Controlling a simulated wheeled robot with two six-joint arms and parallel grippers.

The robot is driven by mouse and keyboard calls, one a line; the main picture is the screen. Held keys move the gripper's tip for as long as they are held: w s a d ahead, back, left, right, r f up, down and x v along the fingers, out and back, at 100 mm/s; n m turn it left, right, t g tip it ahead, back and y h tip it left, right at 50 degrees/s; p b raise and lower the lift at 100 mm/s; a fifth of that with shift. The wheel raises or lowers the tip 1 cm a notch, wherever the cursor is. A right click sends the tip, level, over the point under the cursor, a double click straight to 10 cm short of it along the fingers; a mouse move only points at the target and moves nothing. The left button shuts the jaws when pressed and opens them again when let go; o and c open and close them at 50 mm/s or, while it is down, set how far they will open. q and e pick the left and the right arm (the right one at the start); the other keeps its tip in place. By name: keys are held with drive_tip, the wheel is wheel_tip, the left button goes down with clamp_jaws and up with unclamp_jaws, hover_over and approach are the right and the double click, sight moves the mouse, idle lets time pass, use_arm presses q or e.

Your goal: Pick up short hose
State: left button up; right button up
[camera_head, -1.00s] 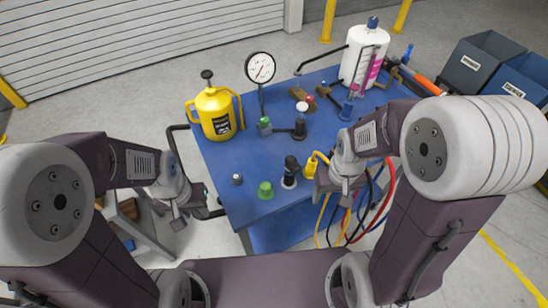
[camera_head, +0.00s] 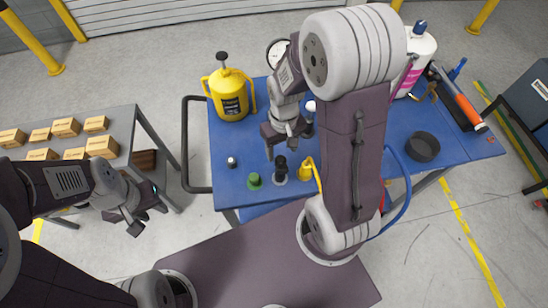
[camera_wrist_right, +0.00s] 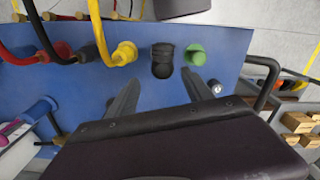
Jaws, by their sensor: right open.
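Several hoses hang at the table's front edge; I cannot tell which is the short one. In the right wrist view a yellow hose end (camera_wrist_right: 124,53), a black hose (camera_wrist_right: 88,53) and a red hose (camera_wrist_right: 58,52) show at the upper left. The head view shows the yellow end (camera_head: 306,171) and a blue hose (camera_head: 405,185). My right gripper (camera_head: 281,148) is open and empty over the table, its fingers (camera_wrist_right: 162,80) pointing towards a black knobbed fitting (camera_wrist_right: 162,60) beside the yellow end. My left gripper (camera_head: 146,217) is open and empty, left of the table.
A grey bench (camera_head: 120,120) with several small boxes stands at left.

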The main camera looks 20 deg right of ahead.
sight(281, 159)
drive_tip(key=f, duration=0.1)
drive_tip(key=s+f, duration=0.1)
drive_tip(key=shift+s+a+f, duration=0.2)
drive_tip(key=shift+a+f, duration=0.1)
drive_tip(key=shift+a, duration=0.05)
drive_tip(key=shift+f, duration=0.35)
drive_tip(key=shift+w+f, duration=0.15)
drive_tip(key=shift+w, duration=0.1)
drive_tip(key=shift+w+f+p, duration=0.2)
drive_tip(key=shift+f+p, duration=0.15)
drive_tip(key=shift+f, duration=2.25)
clamp_jaws()
